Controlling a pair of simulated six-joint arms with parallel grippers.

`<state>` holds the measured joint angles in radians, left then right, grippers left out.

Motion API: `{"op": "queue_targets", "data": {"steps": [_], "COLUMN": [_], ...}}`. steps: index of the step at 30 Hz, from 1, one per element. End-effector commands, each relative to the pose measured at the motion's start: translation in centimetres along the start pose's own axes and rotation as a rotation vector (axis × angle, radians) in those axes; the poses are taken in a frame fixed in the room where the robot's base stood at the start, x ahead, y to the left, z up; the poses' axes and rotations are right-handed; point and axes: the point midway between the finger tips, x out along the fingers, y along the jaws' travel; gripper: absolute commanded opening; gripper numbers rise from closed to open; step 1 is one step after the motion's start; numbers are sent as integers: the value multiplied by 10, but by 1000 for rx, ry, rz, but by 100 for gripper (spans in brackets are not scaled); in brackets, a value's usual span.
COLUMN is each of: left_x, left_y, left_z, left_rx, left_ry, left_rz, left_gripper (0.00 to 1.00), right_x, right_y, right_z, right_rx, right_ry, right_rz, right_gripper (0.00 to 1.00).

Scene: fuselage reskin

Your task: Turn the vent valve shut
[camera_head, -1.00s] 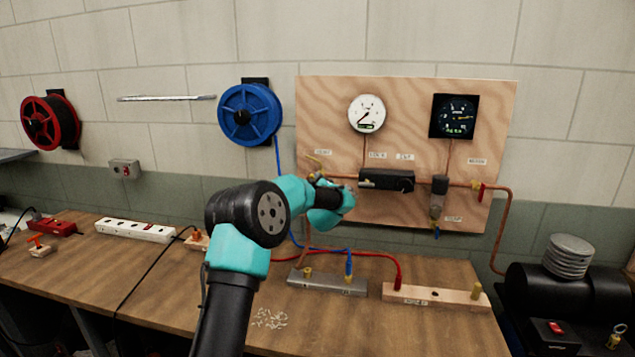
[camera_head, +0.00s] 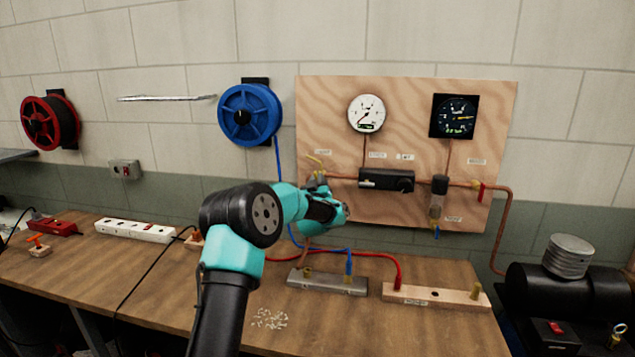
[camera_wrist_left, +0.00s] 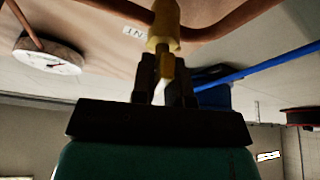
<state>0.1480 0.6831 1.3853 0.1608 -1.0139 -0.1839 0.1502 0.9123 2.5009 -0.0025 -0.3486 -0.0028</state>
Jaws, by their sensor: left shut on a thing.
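The vent valve (camera_wrist_left: 163,25) is a brass-yellow fitting on the copper pipe, with a small yellow handle (camera_wrist_left: 167,68) hanging between my fingers in the left wrist view. My left gripper (camera_wrist_left: 165,82) is shut on that handle. In the head view, a yellow part of the valve (camera_head: 315,160) shows at the left side of the plywood board, just above my left gripper (camera_head: 317,178). The wrist hides part of the valve and pipe there. The handle's exact angle is hard to tell. My right gripper is not in view.
The plywood board (camera_head: 410,90) carries a white gauge (camera_head: 367,113), a dark dial (camera_head: 454,116), a black regulator (camera_head: 387,181) and a red-handled valve (camera_head: 481,190).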

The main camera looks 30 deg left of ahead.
Motion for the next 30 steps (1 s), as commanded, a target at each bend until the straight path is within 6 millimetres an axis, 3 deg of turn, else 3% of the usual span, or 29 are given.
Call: {"op": "queue_targets", "data": {"steps": [13,30], "left_x": [0,0], "left_y": [0,0], "left_z": [0,0], "left_rx": [265,304], "left_ry": [-1,-2], "left_rz": [109,126], "left_gripper": [0,0], "right_x": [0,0], "right_y": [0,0], "right_z": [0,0], "right_rx": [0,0], "right_ry": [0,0], "right_rz": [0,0], "right_gripper": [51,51]}}
